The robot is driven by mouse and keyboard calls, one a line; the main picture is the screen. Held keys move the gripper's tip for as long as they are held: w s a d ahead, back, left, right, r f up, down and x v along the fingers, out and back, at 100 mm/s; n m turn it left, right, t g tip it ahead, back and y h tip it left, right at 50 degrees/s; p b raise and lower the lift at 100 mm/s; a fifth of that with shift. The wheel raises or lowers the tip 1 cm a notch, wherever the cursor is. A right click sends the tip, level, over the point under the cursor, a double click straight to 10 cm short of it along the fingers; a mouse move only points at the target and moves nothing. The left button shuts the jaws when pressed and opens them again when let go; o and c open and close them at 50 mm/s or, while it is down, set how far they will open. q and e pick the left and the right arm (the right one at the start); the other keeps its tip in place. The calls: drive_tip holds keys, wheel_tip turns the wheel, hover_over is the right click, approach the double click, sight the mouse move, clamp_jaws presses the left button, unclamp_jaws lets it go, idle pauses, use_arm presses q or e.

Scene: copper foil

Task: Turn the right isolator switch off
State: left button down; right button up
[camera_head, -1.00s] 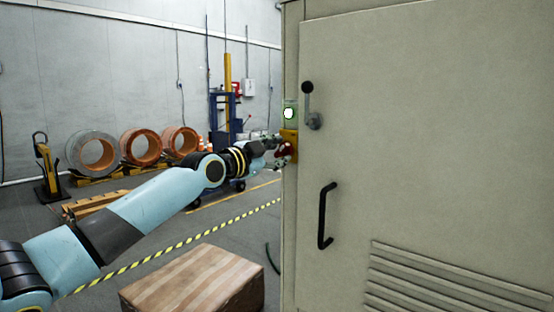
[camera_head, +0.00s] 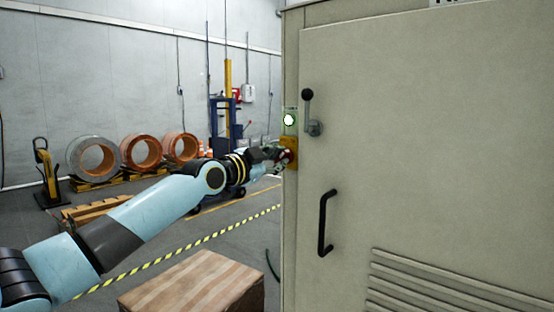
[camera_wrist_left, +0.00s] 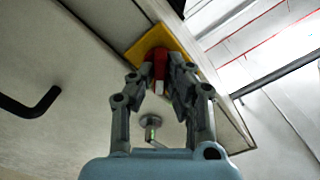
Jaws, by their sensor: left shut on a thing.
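The isolator switch is a red handle (camera_wrist_left: 160,64) on a square yellow plate (camera_wrist_left: 133,52), near the left edge of the grey-beige cabinet (camera_head: 430,160). In the head view the yellow plate (camera_head: 291,146) sits just below a lit indicator, and only a little red shows. My left gripper (camera_head: 278,156) reaches it from the left. In the left wrist view the gripper (camera_wrist_left: 161,80) has its fingers on both sides of the red handle, shut on it. The fingers partly hide the handle, and its exact angle is hard to tell. My right gripper is out of view.
A lit green-white indicator (camera_head: 288,120) is above the switch. A lever with a black knob (camera_head: 308,95) and a black door handle (camera_head: 326,222) stick out of the cabinet. A wooden block (camera_head: 195,285) stands on the floor below my arm. Copper coils (camera_head: 140,150) stand farther back.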

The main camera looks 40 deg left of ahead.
use_arm(q)
drive_tip(key=n, duration=0.3)
drive_tip(key=shift+p, duration=0.4)
drive_tip(key=shift+n, duration=0.9)
drive_tip(key=shift+n+p, duration=0.35)
drive_tip(key=shift+n, duration=0.05)
drive_tip(key=n+p, duration=0.1)
drive_tip(key=n, duration=0.2)
drive_tip(key=shift+n, duration=0.8)
drive_tip(key=n+p, duration=0.1)
drive_tip(key=n, duration=0.3)
drive_tip(key=shift+f+n+p, duration=0.1)
drive_tip(key=shift+n+p, duration=0.45)
drive_tip(key=shift+n, duration=1.05)
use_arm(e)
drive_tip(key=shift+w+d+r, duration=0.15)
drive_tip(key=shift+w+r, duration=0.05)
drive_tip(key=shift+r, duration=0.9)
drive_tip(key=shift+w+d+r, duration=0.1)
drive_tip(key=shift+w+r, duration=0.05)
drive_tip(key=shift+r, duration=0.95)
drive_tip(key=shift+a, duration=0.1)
